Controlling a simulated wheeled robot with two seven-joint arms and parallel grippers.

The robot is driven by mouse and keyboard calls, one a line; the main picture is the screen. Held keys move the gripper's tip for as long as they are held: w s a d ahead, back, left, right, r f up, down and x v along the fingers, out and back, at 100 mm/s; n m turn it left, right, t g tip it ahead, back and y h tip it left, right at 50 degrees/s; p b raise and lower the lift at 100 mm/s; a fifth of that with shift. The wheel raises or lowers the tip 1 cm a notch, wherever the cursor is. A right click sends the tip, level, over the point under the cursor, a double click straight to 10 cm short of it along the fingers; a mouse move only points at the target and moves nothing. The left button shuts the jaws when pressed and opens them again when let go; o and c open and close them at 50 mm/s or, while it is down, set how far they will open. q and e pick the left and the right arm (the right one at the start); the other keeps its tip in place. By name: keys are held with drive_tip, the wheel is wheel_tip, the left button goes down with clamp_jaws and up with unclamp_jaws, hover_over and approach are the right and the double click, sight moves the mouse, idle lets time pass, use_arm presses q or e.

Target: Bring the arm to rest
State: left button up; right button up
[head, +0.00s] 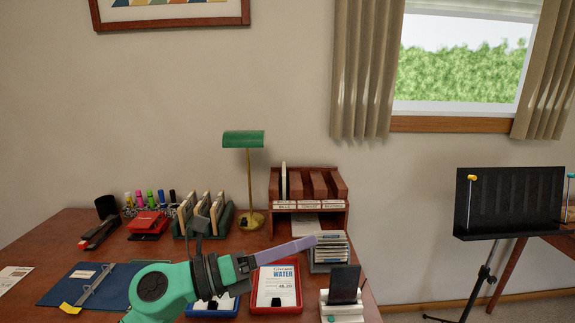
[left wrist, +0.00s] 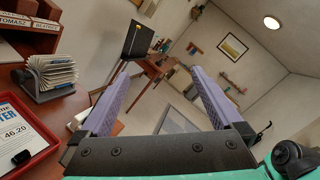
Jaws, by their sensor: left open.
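My left arm comes in from the bottom of the head view, and its left gripper (head: 290,250) reaches over the desk toward the right, with lilac fingers. In the left wrist view the two lilac fingers of the left gripper (left wrist: 158,95) stand wide apart, with nothing between them. Past the fingers that view shows the room, tilted. The gripper is above the desk (head: 255,237), near the red tray (head: 277,307) with a water bill and the card file (head: 328,262). My right gripper is in neither view.
A wooden sorter (head: 310,205), a green lamp (head: 244,139), a rack of folders (head: 187,232), a red stapler-like item (head: 148,222) and a blue folder (head: 90,289) stand or lie on the desk. A black phone-like panel (head: 344,283) stands at the front right. A music stand (head: 508,200) is farther right.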

use_arm(q)
drive_tip(key=w+a+r+n+t+y, duration=0.1)
drive_tip(key=w+a+n+t+y, duration=0.35)
drive_tip(key=n, duration=0.45)
drive_tip(key=w+a+n+t+y, duration=0.1)
drive_tip(key=a+n+t+y, duration=0.3)
drive_tip(key=n+t, duration=0.5)
drive_tip(key=s+a+f+n+g+y, duration=0.3)
drive_tip(key=a+f+n+g+y, duration=0.55)
drive_tip(key=a+f+n, duration=0.7)
drive_tip(key=s+f+n+g, duration=0.6)
drive_tip(key=s+f+g, duration=0.3)
drive_tip(key=s+f, duration=1)
wheel_tip(320, 180, down, 19)
drive_tip(key=s+g+p, duration=0.1)
drive_tip(key=s+p, duration=0.1)
drive_tip(key=p, duration=0.1)
drive_tip(key=s+a+f+p, duration=0.1)
drive_tip(key=s+f, duration=0.5)
drive_tip(key=s, duration=0.2)
drive_tip(key=s+a+f+g+p, duration=0.1)
drive_tip(key=s+f+p, duration=0.1)
drive_tip(key=s+f, duration=0.4)
drive_tip(key=s+m, duration=0.1)
drive_tip(key=s, duration=0.2)
drive_tip(key=shift+a+f, duration=0.25)
drive_tip(key=shift+a, duration=0.05)
